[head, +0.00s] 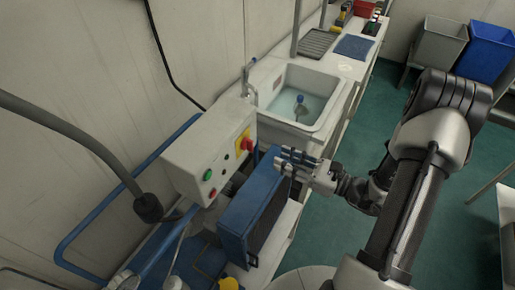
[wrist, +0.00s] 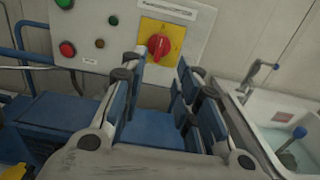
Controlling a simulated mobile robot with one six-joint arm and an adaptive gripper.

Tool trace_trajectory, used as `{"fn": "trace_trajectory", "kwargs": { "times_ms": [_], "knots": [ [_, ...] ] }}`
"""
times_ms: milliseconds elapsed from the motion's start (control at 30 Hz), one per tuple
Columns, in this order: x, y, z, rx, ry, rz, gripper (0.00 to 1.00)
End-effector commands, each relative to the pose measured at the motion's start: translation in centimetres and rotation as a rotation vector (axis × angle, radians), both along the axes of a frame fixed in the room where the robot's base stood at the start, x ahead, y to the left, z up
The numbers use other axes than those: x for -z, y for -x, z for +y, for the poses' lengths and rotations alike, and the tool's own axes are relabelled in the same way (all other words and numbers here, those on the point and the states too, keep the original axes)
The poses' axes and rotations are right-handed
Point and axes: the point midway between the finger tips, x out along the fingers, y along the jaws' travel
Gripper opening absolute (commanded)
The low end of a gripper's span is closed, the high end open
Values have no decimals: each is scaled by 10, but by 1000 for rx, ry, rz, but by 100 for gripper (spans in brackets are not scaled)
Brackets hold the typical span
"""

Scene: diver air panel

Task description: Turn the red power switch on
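The red power switch (wrist: 158,45) is a round red knob on a yellow square plate, on a light grey control panel (wrist: 110,60) in the wrist view. In the head view the red switch (head: 246,146) is on the right part of the panel's face. My gripper (head: 281,160) is in front of the panel, to the right of and a little below the switch, apart from it. In the wrist view my gripper's fingers (wrist: 160,85) are spread with a gap between them, below the knob. Nothing is held. The knob's exact setting is hard to tell.
Green (head: 207,175) and red (head: 213,192) buttons sit on the same panel. A blue box (head: 245,215) stands below the panel and gripper. A sink (head: 305,95) is to the right, and a dark hose (head: 90,145) hangs at the left.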

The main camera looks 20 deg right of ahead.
Motion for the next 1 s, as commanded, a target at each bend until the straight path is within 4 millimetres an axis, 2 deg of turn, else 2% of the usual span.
{"fn": "trace_trajectory", "kwargs": {
  "times_ms": [33, 200, 400, 600, 867, 1000],
  "knots": [
    [1, -7, 10, -7, 0, 0, 29],
    [1, -34, 36, -7, 1, -1, 29],
    [1, -57, 58, -4, 1, 0, 29],
    [0, -67, 68, -1, 1, -1, 29],
    [0, -68, 69, 0, 1, -1, 29],
    [0, -68, 69, -1, 1, -1, 22]
  ]
}}
